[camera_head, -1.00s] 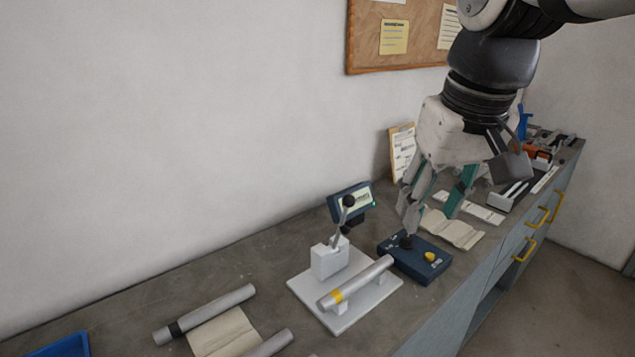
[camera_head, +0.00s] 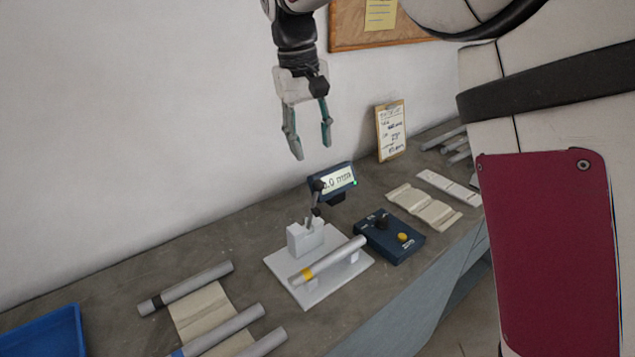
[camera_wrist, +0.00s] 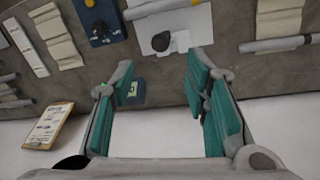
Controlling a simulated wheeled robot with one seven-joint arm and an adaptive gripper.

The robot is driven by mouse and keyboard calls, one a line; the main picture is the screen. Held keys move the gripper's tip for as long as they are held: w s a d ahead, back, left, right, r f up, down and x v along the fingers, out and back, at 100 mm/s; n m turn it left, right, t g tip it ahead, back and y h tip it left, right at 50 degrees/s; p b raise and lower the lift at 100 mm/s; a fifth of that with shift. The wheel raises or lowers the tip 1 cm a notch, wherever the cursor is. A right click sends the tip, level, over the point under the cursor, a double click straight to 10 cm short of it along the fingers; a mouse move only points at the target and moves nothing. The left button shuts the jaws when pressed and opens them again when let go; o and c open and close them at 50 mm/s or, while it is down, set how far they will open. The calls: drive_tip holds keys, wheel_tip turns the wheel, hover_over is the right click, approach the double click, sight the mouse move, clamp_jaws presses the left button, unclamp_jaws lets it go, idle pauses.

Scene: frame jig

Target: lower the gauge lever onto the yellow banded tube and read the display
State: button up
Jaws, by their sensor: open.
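The yellow banded tube (camera_head: 340,254) lies on supports on a white base plate (camera_head: 312,296), its yellow band near the left end. The gauge lever (camera_head: 316,204) stands raised from a white block behind the tube, with a black knob (camera_head: 319,184) on top. The knob also shows in the wrist view (camera_wrist: 160,42). The display (camera_head: 341,180) is lit and seems to end in "0 mm", its left part hidden by the knob. My gripper (camera_head: 312,150) is open and empty, fingers down, above the display and lever, apart from both.
A blue control box (camera_head: 400,250) with a black knob and yellow button stands right of the plate. Grey tubes (camera_head: 190,285) lie on a beige cloth at left. A blue tray (camera_head: 45,345) is at lower left. A clipboard (camera_head: 391,130) leans on the wall.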

sight(317, 180)
drive_tip(key=f, duration=0.3)
drive_tip(key=d+f+p, duration=0.1)
drive_tip(key=f, duration=0.3)
drive_tip(key=f+p, duration=0.1)
drive_tip(key=f, duration=0.3)
drive_tip(key=shift+w+d+f, duration=0.15)
drive_tip(key=shift+w+d, duration=0.05)
drive_tip(key=c, duration=0.8)
